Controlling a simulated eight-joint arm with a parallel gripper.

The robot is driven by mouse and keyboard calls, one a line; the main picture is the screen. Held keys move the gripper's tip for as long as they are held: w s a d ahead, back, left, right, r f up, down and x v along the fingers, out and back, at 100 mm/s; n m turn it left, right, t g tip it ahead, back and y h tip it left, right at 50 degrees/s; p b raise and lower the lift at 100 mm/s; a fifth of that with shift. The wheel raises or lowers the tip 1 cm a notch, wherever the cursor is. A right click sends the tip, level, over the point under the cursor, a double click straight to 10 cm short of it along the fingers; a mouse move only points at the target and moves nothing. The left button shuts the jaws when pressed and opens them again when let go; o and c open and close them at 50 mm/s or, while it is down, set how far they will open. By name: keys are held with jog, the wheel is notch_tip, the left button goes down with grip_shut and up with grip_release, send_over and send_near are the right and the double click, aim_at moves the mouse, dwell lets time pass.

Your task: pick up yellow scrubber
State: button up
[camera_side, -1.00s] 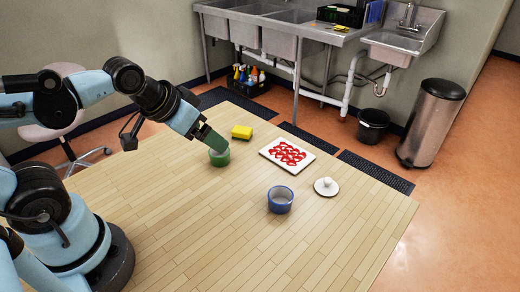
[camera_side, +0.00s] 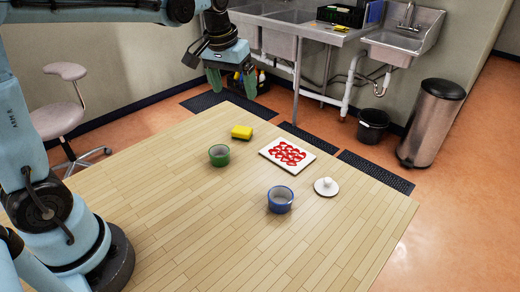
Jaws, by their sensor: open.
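The yellow scrubber (camera_side: 241,132) is a small yellow block lying on the wooden table (camera_side: 190,220) near its far edge. My gripper (camera_side: 232,82) is raised above the far part of the table, higher in the picture than the scrubber and apart from it. Its two green fingers point down and are spread, with nothing seen between them.
A green cup (camera_side: 219,155) stands close to the scrubber, toward the front left. A white board with red pieces (camera_side: 287,154) lies to its right. A blue cup (camera_side: 280,199) and a white lid (camera_side: 326,187) are further right. The front of the table is clear.

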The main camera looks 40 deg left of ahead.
aim_at(243, 129)
jog(key=w+a+f+n+g, duration=0.2)
jog(key=w+a+f+g, duration=0.1)
jog(key=w+a+f, duration=0.25)
jog(key=f, duration=0.7)
jog(key=w+d+f, duration=0.1)
jog(key=f, duration=0.3)
jog(key=shift+f, duration=0.25)
jog(key=c, duration=1.1)
jog(key=shift+c, duration=0.2)
jog(key=shift+r, duration=0.2)
